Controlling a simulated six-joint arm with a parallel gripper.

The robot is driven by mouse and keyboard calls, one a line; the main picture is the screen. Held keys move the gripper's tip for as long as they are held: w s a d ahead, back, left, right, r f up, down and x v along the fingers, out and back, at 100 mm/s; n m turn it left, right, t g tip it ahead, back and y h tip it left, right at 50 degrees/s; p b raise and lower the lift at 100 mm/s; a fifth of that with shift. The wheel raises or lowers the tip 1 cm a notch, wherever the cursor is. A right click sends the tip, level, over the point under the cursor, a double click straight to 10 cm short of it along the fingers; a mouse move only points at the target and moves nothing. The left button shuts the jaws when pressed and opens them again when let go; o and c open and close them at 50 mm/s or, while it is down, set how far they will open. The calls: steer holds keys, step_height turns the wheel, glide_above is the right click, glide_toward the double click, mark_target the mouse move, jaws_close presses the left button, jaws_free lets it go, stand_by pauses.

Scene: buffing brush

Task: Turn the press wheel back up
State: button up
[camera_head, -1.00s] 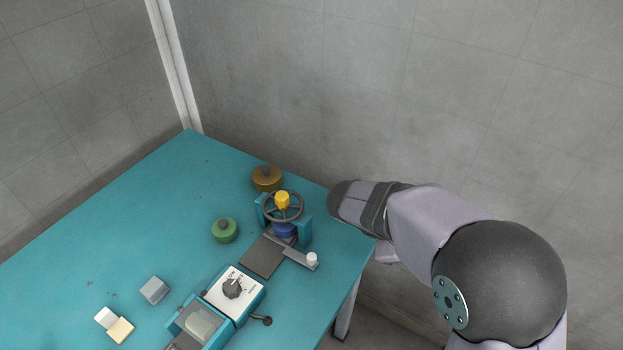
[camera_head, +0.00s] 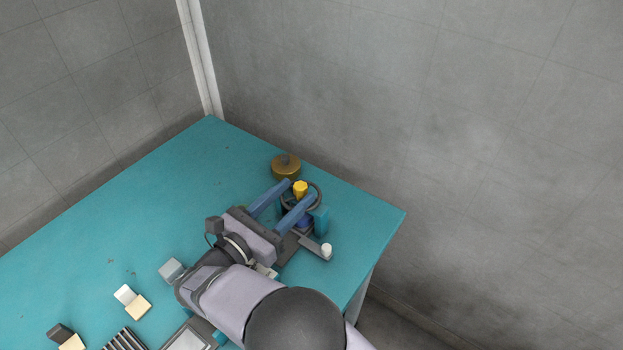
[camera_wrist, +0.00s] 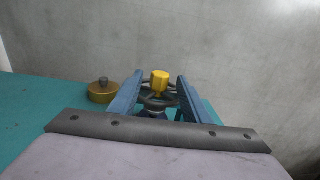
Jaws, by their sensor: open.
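The press wheel (camera_head: 318,190) is a dark ring with a yellow knob (camera_head: 300,188) on top, on a small teal press (camera_head: 321,220) near the table's far right edge. My gripper (camera_head: 301,188) is open, with its two blue fingers reaching to the wheel. In the wrist view the wheel (camera_wrist: 158,102) and its yellow knob (camera_wrist: 160,81) lie between the fingers, which show a gap on both sides of the knob. Whether a finger touches the wheel rim cannot be told. My gripper hides much of the press's left side.
A brass-coloured weight with a knob (camera_head: 286,167) stands just behind the press. A lever with a white end (camera_head: 326,250) sticks out at the press's front. Small blocks (camera_head: 138,306) lie at the left front. The table's (camera_head: 170,190) back left is clear.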

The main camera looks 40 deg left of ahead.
mark_target(305, 184)
steer(key=shift+w+d+p, duration=0.1)
steer(key=shift+w+p, duration=0.65)
steer(key=shift+w, duration=2.85)
steer(key=shift+c, duration=0.5)
steer(key=c, duration=0.9)
